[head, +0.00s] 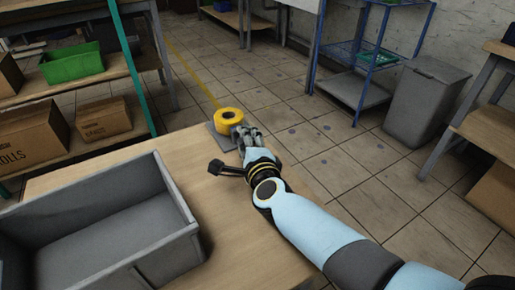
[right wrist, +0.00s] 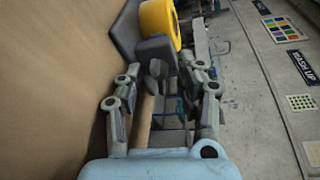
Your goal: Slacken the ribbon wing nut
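A yellow ribbon roll (head: 228,115) sits on a grey holder (head: 219,136) at the far edge of the wooden table. The roll also shows at the top of the right wrist view (right wrist: 158,20), beside a grey block (right wrist: 157,48). A small dark part that looks like the wing nut (right wrist: 155,70) shows below that block, between my fingers. My right gripper (head: 248,133) is right beside the holder; its fingers are spread on both sides of the dark part in the wrist view (right wrist: 165,68). I cannot tell whether they touch it. My left gripper is out of view.
A grey open bin (head: 172,192) stands on the near left of the table (head: 220,235). Shelves at the left hold cardboard boxes (head: 103,118) and a green crate (head: 72,63). A blue rack (head: 357,88) and grey waste bin (head: 427,103) stand beyond. The table's right part is bare.

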